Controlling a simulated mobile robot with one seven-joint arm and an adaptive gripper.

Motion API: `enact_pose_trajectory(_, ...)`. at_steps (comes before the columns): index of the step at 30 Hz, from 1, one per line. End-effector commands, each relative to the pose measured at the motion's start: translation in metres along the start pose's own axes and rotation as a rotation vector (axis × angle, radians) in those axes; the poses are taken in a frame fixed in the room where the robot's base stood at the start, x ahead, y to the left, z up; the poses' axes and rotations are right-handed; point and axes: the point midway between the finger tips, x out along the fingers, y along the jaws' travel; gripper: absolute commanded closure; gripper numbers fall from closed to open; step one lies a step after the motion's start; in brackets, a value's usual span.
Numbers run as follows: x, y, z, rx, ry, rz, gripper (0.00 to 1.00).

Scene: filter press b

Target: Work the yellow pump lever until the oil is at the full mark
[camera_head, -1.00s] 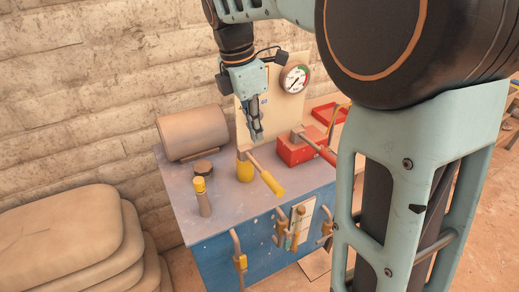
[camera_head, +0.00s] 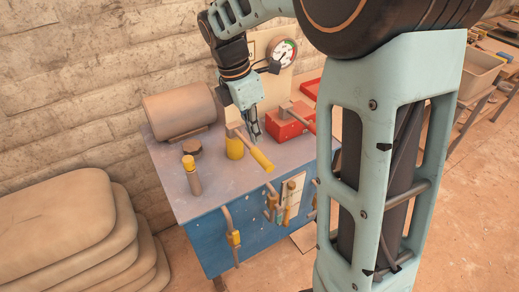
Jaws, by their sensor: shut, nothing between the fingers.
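The yellow pump lever (camera_head: 262,159) slopes down toward the front of the blue press unit, from the top of a yellow pump body (camera_head: 235,149). My gripper (camera_head: 256,142) is shut and empty. It points down just behind and to the right of the lever; I cannot tell whether it touches. A white panel (camera_head: 293,190) on the unit's front is partly covered by pipes and handles. No oil level or full mark can be read at this size.
A dial gauge (camera_head: 284,53) stands at the back. A red-based lever (camera_head: 285,124) is to the right of my gripper. A tan cylinder (camera_head: 180,110) and a yellow-capped post (camera_head: 192,175) stand left. Stacked sacks (camera_head: 60,225) lie at the lower left.

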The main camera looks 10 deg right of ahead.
Motion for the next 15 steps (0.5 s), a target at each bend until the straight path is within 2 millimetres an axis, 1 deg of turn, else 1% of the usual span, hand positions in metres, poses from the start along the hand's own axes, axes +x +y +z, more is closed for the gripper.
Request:
enact_pose_trajectory(1, 0.012, -0.001, 0.000, 0.001, 0.001, -0.005, 1.00)
enact_pose_trajectory(3, 0.025, -0.001, 0.000, 0.001, 0.002, -0.005, 1.00)
enact_pose_trajectory(6, 0.041, -0.001, 0.000, 0.000, 0.001, -0.003, 1.00)
enact_pose_trajectory(10, 0.054, 0.000, 0.000, 0.000, 0.000, -0.001, 1.00)
enact_pose_trajectory(15, 0.061, 0.000, 0.000, 0.001, 0.000, 0.000, 1.00)
